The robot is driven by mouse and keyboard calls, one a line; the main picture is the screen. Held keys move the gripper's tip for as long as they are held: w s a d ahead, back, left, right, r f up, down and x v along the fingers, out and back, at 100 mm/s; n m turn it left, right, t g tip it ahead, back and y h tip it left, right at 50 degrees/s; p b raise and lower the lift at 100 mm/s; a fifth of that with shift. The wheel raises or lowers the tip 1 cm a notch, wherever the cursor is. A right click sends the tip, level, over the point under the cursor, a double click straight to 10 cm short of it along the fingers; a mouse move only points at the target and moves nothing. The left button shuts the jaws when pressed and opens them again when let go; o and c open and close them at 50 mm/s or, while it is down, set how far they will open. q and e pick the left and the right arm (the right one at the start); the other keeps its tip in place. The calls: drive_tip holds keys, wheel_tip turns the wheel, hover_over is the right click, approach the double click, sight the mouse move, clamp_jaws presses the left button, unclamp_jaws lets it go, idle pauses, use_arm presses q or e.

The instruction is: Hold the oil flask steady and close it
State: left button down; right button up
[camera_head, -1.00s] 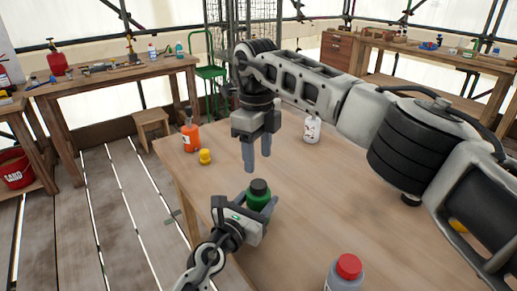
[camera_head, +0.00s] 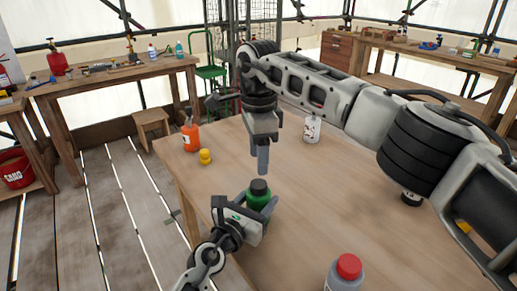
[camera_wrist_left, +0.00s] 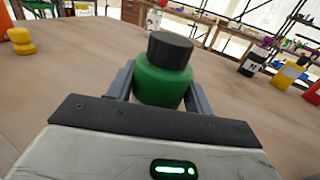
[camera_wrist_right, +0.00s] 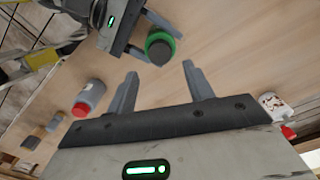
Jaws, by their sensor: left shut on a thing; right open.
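The oil flask (camera_head: 257,201) is green with a black cap (camera_head: 258,186) seated on its top. It stands upright on the table. My left gripper (camera_head: 254,208) is shut on its sides, with one finger on each side of the green body in the left wrist view (camera_wrist_left: 163,80). My right gripper (camera_head: 263,158) is open and empty, pointing down above and just behind the flask. In the right wrist view the flask (camera_wrist_right: 160,46) lies beyond the right fingertips (camera_wrist_right: 160,72), apart from them. I cannot tell how tightly the cap sits.
On the wooden table (camera_head: 330,200) are an orange bottle (camera_head: 190,137), a small yellow object (camera_head: 205,157), a white bottle (camera_head: 312,128) and a grey bottle with a red cap (camera_head: 347,270).

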sight(258, 183)
wheel_tip(258, 183, down, 7)
drive_tip(key=shift+f, duration=0.1)
idle(0.3)
drive_tip(key=c, duration=1)
drive_tip(key=m, duration=0.5)
drive_tip(key=shift+m, duration=0.4)
drive_tip(key=m, duration=0.6)
drive_tip(key=o, duration=1.2)
drive_tip(key=shift+c, duration=0.2)
